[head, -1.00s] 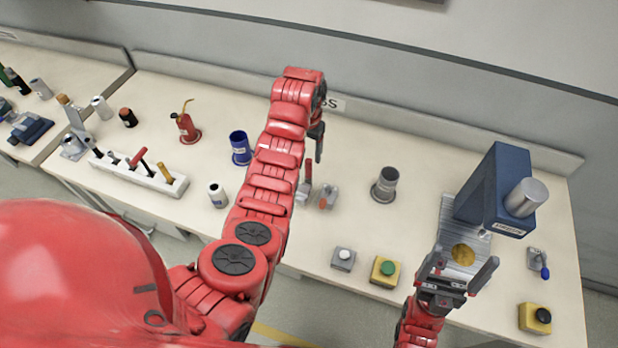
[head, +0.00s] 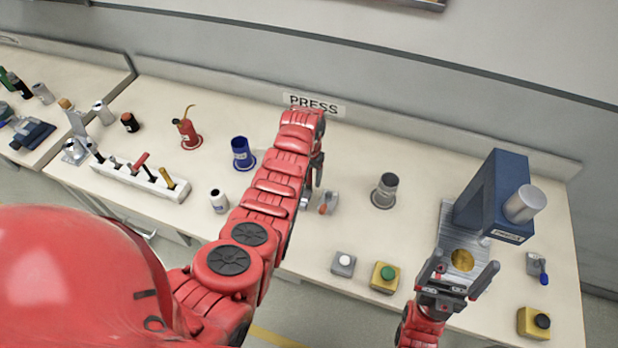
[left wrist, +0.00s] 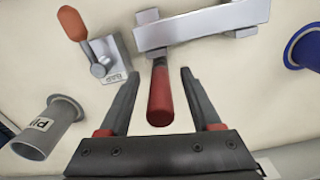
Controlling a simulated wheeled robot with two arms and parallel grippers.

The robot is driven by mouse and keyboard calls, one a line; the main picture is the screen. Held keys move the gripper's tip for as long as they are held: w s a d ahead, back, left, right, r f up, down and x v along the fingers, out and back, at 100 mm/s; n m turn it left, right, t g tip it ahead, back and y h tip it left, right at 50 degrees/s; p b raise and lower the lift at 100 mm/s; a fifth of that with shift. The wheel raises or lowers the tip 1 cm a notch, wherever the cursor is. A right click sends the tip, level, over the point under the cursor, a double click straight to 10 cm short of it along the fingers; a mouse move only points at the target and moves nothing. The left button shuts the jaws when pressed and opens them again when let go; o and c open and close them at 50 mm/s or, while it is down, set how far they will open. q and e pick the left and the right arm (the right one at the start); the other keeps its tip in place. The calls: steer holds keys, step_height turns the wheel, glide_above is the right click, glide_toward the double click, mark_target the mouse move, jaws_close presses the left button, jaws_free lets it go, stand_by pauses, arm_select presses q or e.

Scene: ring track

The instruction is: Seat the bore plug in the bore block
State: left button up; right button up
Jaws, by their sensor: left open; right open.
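I cannot tell for sure which pieces are the bore plug and the bore block. In the left wrist view a red handle (left wrist: 160,98) on a grey shank lies between the open fingers of my left gripper (left wrist: 158,76), with no clear contact. The shank runs up to a light grey metal bar-shaped block (left wrist: 200,27). In the head view my left gripper (head: 317,172) is partly hidden by its arm, and so is the red handle. My right gripper (head: 465,267) is open and empty in front of the press (head: 487,195).
A white button box (head: 343,263) and a green-button box (head: 385,277) stand at the front edge.

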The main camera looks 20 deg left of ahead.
arm_select(q)
jaws_close()
stand_by(0.3)
stand_by(0.4)
